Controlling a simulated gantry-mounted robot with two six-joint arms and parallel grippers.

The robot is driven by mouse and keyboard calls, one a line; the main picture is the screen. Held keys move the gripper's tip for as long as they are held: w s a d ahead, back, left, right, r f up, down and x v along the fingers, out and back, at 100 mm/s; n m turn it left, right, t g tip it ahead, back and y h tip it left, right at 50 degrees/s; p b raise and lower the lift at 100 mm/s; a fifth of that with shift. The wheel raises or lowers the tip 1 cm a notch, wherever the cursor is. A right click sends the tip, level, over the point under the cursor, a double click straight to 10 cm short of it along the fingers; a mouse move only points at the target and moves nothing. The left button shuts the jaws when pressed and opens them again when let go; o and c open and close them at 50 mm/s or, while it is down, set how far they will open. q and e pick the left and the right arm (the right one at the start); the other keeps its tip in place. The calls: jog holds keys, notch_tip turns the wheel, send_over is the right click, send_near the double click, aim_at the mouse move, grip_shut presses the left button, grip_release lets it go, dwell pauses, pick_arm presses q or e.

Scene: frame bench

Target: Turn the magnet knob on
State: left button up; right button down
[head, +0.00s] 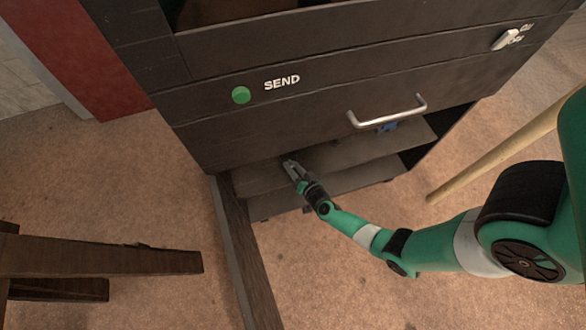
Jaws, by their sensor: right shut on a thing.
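A white knob (505,39) sits at the upper right of the dark bench front, with small white lettering beside it that looks like ON and OFF. I cannot read which setting it points to. My right gripper (289,164) is far from it, low at the left part of the open shelf under the drawer front. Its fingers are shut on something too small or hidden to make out. My left gripper is not in view.
A green button (241,95) marked SEND and a metal handle (388,112) are on the bench front. A blue thing (387,127) lies under the handle. A wooden pole (490,158) leans at right. Dark wooden furniture (95,262) stands at lower left.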

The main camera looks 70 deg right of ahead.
jog(key=shift+m+t, duration=0.4)
jog(key=c, duration=0.5)
grip_release()
jog(key=shift+a+f, duration=0.1)
